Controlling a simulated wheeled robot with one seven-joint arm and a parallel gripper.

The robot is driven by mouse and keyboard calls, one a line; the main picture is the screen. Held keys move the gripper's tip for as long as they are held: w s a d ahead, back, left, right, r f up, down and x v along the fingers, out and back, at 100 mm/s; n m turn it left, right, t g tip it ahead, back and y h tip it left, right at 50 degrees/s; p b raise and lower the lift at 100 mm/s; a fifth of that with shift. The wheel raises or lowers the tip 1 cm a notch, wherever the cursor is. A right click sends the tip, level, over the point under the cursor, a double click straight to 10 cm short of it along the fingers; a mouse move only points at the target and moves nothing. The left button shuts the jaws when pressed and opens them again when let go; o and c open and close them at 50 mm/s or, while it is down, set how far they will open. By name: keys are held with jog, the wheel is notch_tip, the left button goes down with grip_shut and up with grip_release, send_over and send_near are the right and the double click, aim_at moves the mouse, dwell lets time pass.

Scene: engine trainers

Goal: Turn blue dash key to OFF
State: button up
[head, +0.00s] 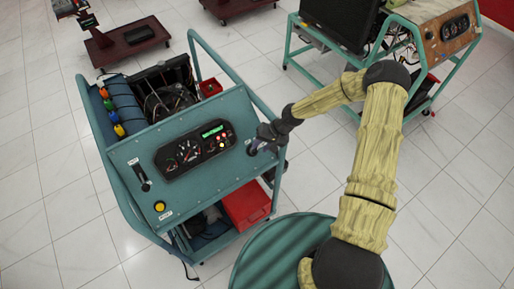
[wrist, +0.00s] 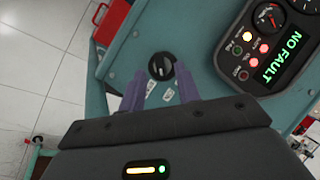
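The blue trainer's dash panel (head: 135,165) is at the left of the head view. Its black round key switch (wrist: 161,66) shows in the wrist view, with a small pale mark on it. Two small white labels (wrist: 168,95) lie below it; their text is too small to read. My gripper (wrist: 159,72) has its two purple fingers apart, with the key switch between or just beyond their tips. I cannot tell whether they touch it. In the head view my gripper (head: 257,146) is at the panel's right end and partly hides the switch.
The gauge cluster (head: 194,150) is left of my gripper, and its display reads "NO FAULT" in the wrist view. A yellow button (head: 159,206) and a lever (head: 141,177) are farther left. A red box (head: 247,203) sits below. Another trainer (head: 440,45) stands at upper right.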

aim_at(257, 150)
jog(key=shift+p+x, duration=0.45)
jog(key=shift+x, duration=1.5)
grip_shut()
